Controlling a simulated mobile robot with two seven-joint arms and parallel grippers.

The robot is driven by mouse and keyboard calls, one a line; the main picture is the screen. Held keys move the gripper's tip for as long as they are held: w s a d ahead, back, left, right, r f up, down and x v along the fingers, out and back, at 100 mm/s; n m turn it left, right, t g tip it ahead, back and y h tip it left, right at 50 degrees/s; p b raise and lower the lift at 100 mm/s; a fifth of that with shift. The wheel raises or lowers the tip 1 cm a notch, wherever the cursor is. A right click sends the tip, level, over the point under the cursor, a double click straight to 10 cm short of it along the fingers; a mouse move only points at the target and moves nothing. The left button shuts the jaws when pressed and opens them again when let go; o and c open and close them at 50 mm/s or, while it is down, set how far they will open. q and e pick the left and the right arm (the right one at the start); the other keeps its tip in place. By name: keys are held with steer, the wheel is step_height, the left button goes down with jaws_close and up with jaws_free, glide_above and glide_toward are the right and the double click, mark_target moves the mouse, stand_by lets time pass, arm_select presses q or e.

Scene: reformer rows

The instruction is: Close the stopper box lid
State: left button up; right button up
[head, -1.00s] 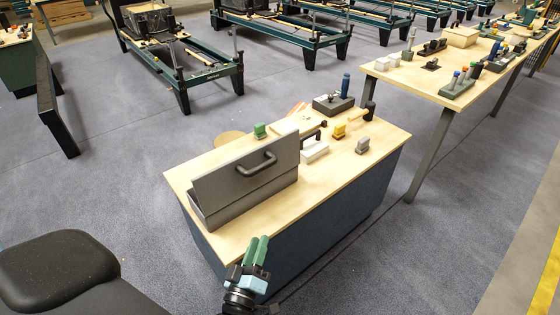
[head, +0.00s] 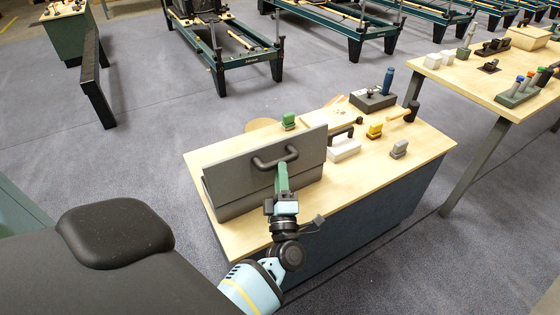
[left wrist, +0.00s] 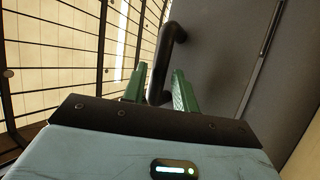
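The grey stopper box (head: 236,206) sits at the near left of the wooden-topped bench. Its grey lid (head: 225,165) stands raised, its broad face and dark bar handle (head: 275,161) toward me. The lid (left wrist: 225,50) and handle (left wrist: 164,55) also show in the left wrist view. My left gripper (head: 281,178), with green fingers, is at the handle in front of the lid. In the left wrist view my left gripper (left wrist: 158,84) has its fingers apart, with the handle's lower end between them. I cannot tell whether either finger touches it. My right gripper is not in view.
On the bench behind the box are a green block (head: 288,121), a white block with a dark handle (head: 344,149), a yellow block (head: 375,131), a grey block (head: 399,149) and a mallet (head: 407,112). The bench's front right top is clear.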

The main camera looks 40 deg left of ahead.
arm_select(q)
steer(key=shift+x, duration=1.85)
steer(key=shift+d, duration=0.1)
jaws_close()
